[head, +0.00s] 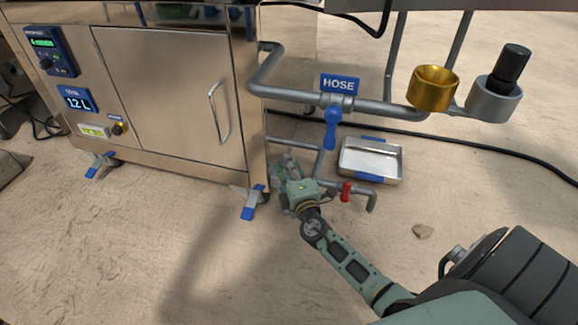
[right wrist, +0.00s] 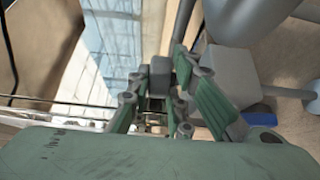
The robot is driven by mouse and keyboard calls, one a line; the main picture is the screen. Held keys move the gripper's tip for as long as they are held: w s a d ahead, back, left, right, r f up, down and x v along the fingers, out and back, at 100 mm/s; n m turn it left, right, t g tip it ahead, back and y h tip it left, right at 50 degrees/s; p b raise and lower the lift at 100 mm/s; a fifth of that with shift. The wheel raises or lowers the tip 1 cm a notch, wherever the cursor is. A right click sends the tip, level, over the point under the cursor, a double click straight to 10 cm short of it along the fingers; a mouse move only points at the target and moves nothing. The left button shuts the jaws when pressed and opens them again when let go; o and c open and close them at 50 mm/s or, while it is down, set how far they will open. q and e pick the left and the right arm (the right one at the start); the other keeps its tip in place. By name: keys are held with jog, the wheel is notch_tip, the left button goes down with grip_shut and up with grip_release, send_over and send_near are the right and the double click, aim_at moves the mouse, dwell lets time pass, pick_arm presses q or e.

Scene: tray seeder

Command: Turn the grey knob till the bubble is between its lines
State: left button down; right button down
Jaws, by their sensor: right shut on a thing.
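My right gripper (head: 290,168) reaches in low beside the right end of the steel cabinet (head: 170,105). In the right wrist view, its green-padded fingers (right wrist: 162,88) are shut on a small grey piece (right wrist: 160,73), which looks like the grey knob. In the head view the gripper hides this piece. A yellow-green window (head: 94,131), perhaps the bubble level, is on the cabinet's left front. It is too small to tell where a bubble lies between lines. My left gripper is not in view.
A grey pipe with a blue valve handle (head: 331,127) and a HOSE sign (head: 340,85) runs right of the cabinet. Below are a red-handled tap (head: 346,192) and a shallow metal tray (head: 345,161). Blue-marked feet (head: 252,203) stand under the cabinet. The front floor is mostly clear.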

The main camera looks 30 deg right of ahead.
jog(key=shift+m+h, duration=0.3)
jog(key=shift+h, duration=0.2)
jog(key=c, duration=1.6)
grip_release()
jog(key=v, duration=0.7)
jog(key=shift+s+a, duration=0.1)
jog(key=shift+s, duration=0.2)
